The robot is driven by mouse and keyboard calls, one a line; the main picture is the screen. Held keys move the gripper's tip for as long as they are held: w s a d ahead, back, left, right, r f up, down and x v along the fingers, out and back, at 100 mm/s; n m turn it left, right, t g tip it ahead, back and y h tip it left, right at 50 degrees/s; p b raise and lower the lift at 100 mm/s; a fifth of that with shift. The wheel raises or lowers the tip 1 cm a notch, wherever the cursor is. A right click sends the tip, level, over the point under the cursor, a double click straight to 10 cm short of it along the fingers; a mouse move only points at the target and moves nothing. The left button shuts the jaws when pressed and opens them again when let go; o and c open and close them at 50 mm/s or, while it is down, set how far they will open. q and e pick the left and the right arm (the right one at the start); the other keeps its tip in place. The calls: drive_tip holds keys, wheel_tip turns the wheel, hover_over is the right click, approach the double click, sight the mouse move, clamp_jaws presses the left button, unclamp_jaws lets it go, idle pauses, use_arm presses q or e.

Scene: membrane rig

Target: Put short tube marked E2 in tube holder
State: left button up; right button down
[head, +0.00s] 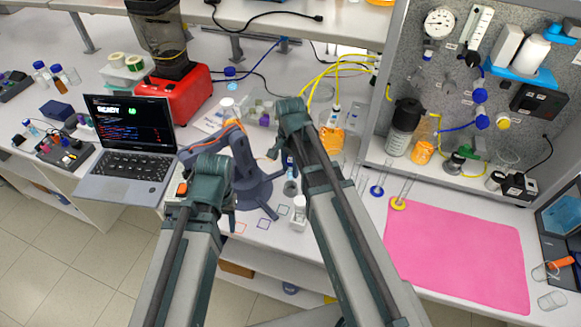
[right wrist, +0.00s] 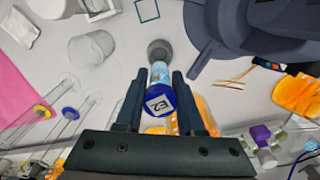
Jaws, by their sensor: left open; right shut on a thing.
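The short tube marked E2 (right wrist: 159,100) has a blue cap with a white label in the right wrist view. My right gripper (right wrist: 160,80) is shut on it, one dark finger on each side. In the head view this gripper (head: 287,158) points down over the bench, and the tube is largely hidden. A small grey round holder (right wrist: 160,47) lies just beyond the tube's lower end; it also shows in the head view (head: 291,187). I cannot tell whether the tube touches or enters it. My left gripper (head: 230,203) is open, left of the small dark blue robot arm.
The small dark blue robot arm (head: 252,180) stands between my grippers. Tubes with blue and yellow bases (head: 398,203) stand to the right, beside a pink mat (head: 460,255). A laptop (head: 130,150) is at left.

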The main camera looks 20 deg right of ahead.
sight(290, 179)
drive_tip(key=shift+f+b, duration=3.05)
drive_tip(key=shift+f, duration=0.25)
drive_tip(key=shift+s+a+f, duration=0.1)
drive_tip(key=shift+s, duration=0.25)
drive_tip(key=shift+b, duration=0.3)
drive_tip(key=shift+c, duration=2.2)
unclamp_jaws()
drive_tip(key=shift+s, duration=0.15)
drive_tip(key=shift+w+r+p, duration=0.25)
drive_tip(key=shift+r+p, duration=0.35)
drive_tip(key=shift+p, duration=0.25)
wheel_tip(290, 179, up, 13)
drive_tip(key=p, duration=1.3)
drive_tip(key=shift+w+r, duration=0.1)
